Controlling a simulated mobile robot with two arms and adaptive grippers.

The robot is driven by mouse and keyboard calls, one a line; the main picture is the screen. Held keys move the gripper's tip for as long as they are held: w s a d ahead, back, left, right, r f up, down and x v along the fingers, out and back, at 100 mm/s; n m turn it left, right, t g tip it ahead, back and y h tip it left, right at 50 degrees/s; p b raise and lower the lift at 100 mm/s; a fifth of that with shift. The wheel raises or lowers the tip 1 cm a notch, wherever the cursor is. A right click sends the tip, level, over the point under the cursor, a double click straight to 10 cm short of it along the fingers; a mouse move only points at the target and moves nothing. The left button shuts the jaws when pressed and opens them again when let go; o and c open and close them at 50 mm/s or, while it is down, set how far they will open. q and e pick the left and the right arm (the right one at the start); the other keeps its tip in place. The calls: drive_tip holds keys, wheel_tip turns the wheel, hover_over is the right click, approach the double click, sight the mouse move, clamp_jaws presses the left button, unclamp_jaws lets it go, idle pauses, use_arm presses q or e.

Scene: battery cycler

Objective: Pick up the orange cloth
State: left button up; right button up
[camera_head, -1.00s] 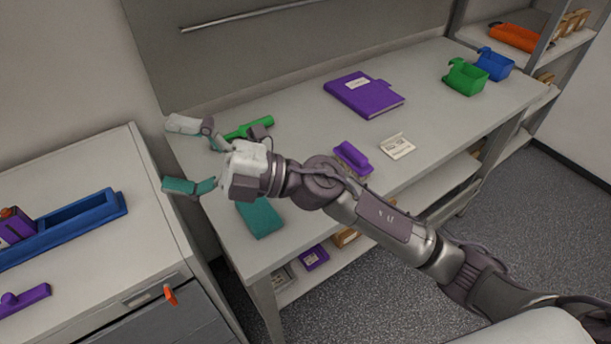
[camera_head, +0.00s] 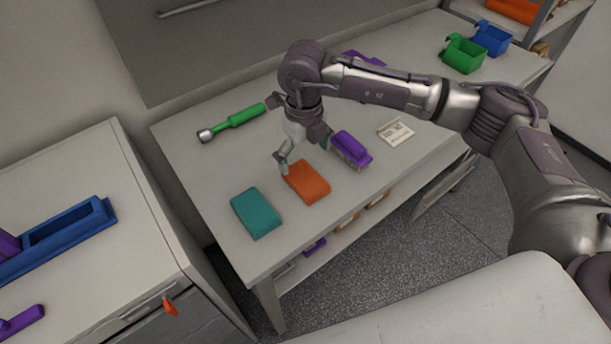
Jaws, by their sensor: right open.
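The orange cloth (camera_head: 308,182) lies folded flat on the light workbench, between a teal cloth and a purple brush. My right gripper (camera_head: 304,157) points down just above the far edge of the orange cloth, with its fingers spread apart and nothing between them. One finger is near the cloth's far left corner; the other is toward the purple brush and partly hidden by my wrist. I cannot tell whether a fingertip touches the cloth. My left gripper is not in view.
The teal cloth (camera_head: 257,212) lies to the left and the purple brush (camera_head: 351,149) close on the right. A green-handled tool (camera_head: 238,120) lies behind. A white card (camera_head: 395,131) and green (camera_head: 464,54) and blue (camera_head: 491,38) bins are further right.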

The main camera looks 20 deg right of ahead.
sight(307, 179)
wheel_tip(307, 179, down, 2)
drive_tip(key=shift+f, duration=0.25)
drive_tip(key=shift+f+p, duration=0.3)
drive_tip(key=shift+p, duration=0.2)
drive_tip(key=f+p, duration=0.1)
drive_tip(key=f, duration=0.2)
drive_tip(key=shift+d+f+p, duration=0.3)
drive_tip(key=shift+d+p, duration=0.05)
drive_tip(key=shift+p, duration=0.05)
drive_tip(key=shift+f, duration=0.5)
drive_tip(key=c, duration=1.2)
drive_tip(key=shift+o, duration=0.2)
drive_tip(key=shift+r, duration=0.15)
